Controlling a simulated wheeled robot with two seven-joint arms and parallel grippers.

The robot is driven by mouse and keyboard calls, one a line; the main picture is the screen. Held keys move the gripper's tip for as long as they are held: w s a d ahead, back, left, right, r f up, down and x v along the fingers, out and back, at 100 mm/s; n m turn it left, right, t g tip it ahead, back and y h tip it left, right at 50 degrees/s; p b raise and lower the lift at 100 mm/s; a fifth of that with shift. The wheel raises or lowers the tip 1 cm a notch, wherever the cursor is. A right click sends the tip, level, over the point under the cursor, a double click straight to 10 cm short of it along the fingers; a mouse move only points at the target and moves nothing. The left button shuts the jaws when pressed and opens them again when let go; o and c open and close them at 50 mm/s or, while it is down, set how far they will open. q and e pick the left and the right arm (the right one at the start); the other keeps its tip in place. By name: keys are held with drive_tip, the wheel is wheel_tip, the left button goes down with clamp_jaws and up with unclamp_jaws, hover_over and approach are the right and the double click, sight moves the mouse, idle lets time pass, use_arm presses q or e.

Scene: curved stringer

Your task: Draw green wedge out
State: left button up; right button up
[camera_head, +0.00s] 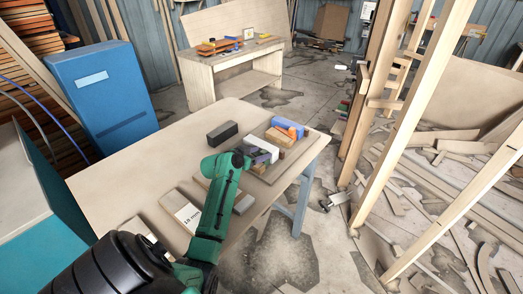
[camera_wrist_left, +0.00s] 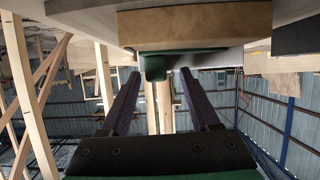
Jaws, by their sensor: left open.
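The green wedge (camera_wrist_left: 155,68) shows in the left wrist view as a dark green end jutting out beside a tan wooden block (camera_wrist_left: 195,25). The rest of it is hidden, and I cannot make it out in the head view. My left gripper (camera_wrist_left: 160,76) is open, its two dark fingers pointing at the green end. The fingertips lie either side of it; I cannot tell whether they touch it. In the head view my left gripper (camera_head: 263,153) is at the near side of the block group on the table. My right gripper is not in view.
The wooden table (camera_head: 140,160) also holds a dark block (camera_head: 222,133), a blue piece (camera_head: 286,123), a white block (camera_head: 262,145) and a labelled white board (camera_head: 182,210). A blue cabinet (camera_head: 105,95) stands at left. Timber posts (camera_head: 385,100) rise at right. The table's left part is clear.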

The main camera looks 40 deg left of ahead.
use_arm(q)
drive_tip(key=shift+w+f, duration=0.1)
drive_tip(key=shift+w, duration=0.3)
drive_tip(key=shift+d, duration=0.15)
drive_tip(key=shift+s+d+r, duration=0.1)
drive_tip(key=shift+d+r, duration=0.1)
drive_tip(key=shift+c, duration=1.2)
drive_tip(key=shift+a+f, duration=0.1)
drive_tip(key=shift+a, duration=0.05)
clamp_jaws()
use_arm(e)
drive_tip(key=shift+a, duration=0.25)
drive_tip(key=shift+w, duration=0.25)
